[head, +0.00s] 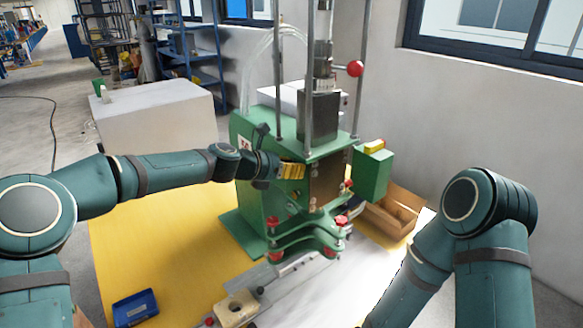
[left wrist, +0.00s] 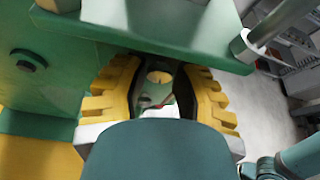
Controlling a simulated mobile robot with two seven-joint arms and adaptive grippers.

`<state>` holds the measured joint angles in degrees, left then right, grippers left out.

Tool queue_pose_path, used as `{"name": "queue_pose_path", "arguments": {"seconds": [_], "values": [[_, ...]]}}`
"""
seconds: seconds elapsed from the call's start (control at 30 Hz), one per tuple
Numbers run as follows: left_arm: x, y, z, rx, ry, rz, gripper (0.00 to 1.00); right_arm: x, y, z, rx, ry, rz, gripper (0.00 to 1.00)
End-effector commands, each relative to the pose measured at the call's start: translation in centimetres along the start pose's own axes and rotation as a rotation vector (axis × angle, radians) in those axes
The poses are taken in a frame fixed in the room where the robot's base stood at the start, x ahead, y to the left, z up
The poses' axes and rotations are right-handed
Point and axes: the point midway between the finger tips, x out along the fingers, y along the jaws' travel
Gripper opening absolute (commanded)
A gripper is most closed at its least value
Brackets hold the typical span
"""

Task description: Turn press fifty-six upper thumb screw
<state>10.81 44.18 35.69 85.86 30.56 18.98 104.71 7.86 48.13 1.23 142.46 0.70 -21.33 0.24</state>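The green press (head: 300,140) stands on the yellow-topped table. A partly hidden number label (head: 246,143) shows on its side. Several red knobs show low on its front; one (head: 341,221) is on the front bracket. I cannot tell which is the upper thumb screw. My left gripper (head: 292,171) has yellow fingers and is at the press's left front, just below its top plate. In the left wrist view its fingers (left wrist: 160,80) are apart, with a small pale round thing and a bit of red visible between them, seemingly beyond them. My right gripper is outside the view.
A red ball-ended lever (head: 355,68) sticks out high on the press. A green box (head: 371,174) and a wooden bin (head: 396,214) are to its right. A blue tray (head: 135,307) and a beige block (head: 237,308) lie in front. The yellow surface at left is mostly clear.

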Motion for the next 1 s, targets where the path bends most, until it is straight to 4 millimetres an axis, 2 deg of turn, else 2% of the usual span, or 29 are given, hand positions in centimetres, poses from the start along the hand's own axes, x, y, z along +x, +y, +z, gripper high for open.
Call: {"name": "queue_pose_path", "arguments": {"seconds": [0.03, 0.07, 0.53, 1.0], "values": [[0.0, 0.0, 0.0, 0.0, 0.0, 0.0, 0.06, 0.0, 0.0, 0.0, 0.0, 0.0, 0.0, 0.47], [0.0, 0.0, 0.0, 0.0, 0.0, 0.0, 0.0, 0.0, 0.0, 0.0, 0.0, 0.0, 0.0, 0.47], [0.0, -0.1, 0.0, 0.037, -0.001, 0.016, 0.0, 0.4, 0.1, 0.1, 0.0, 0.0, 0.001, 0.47], [0.1, -0.2, -0.1, 0.327, -0.004, 0.136, 0.0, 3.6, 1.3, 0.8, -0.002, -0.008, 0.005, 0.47]]}}
